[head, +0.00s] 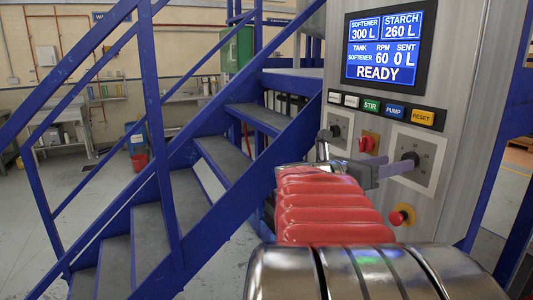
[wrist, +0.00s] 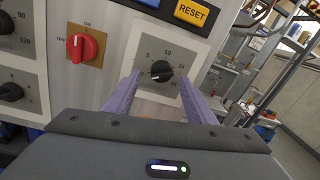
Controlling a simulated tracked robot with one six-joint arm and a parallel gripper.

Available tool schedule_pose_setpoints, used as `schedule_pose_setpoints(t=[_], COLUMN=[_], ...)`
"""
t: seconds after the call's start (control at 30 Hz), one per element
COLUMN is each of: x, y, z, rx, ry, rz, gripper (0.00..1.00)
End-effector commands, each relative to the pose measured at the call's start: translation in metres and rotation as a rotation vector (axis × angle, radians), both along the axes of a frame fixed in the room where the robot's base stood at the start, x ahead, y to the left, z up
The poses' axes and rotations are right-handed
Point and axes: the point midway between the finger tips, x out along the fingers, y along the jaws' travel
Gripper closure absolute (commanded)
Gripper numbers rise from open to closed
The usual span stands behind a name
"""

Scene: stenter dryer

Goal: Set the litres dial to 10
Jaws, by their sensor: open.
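The litres dial (wrist: 162,71) is a black knob on a pale square plate with numbers around it. Its white mark points to the lower left, near the 0. In the head view the dial (head: 408,162) sits low on the right of the grey panel. My gripper (wrist: 160,80) is open, its two purple fingers on either side of the knob in the picture. In the head view my gripper (head: 378,168) points at the dial plate from the left. I cannot tell whether the fingers touch the knob. The screen (head: 388,48) reads READY, softener, RPM 60 and sent 0 L.
A red on/off switch (wrist: 86,46) and another black dial (wrist: 11,92) are left of the litres dial. A yellow RESET button (wrist: 191,12) is above it. A red emergency button (head: 401,216) is below. Blue stairs (head: 190,180) stand left of the panel.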

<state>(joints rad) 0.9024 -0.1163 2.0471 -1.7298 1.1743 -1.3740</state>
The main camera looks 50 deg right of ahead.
Motion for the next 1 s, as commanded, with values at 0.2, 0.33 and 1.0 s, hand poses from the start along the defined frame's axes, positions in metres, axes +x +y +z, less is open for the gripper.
schedule_pose_setpoints(t=[0.2, 0.33, 1.0], x=[-0.012, -0.016, -0.016], y=[-0.022, -0.030, -0.032], z=[-0.001, 0.000, 0.000], rx=[0.001, 0.000, 0.001], ry=[0.001, 0.001, 0.001], rz=[-0.002, -0.001, 0.002], gripper=[0.50, 0.50, 0.73])
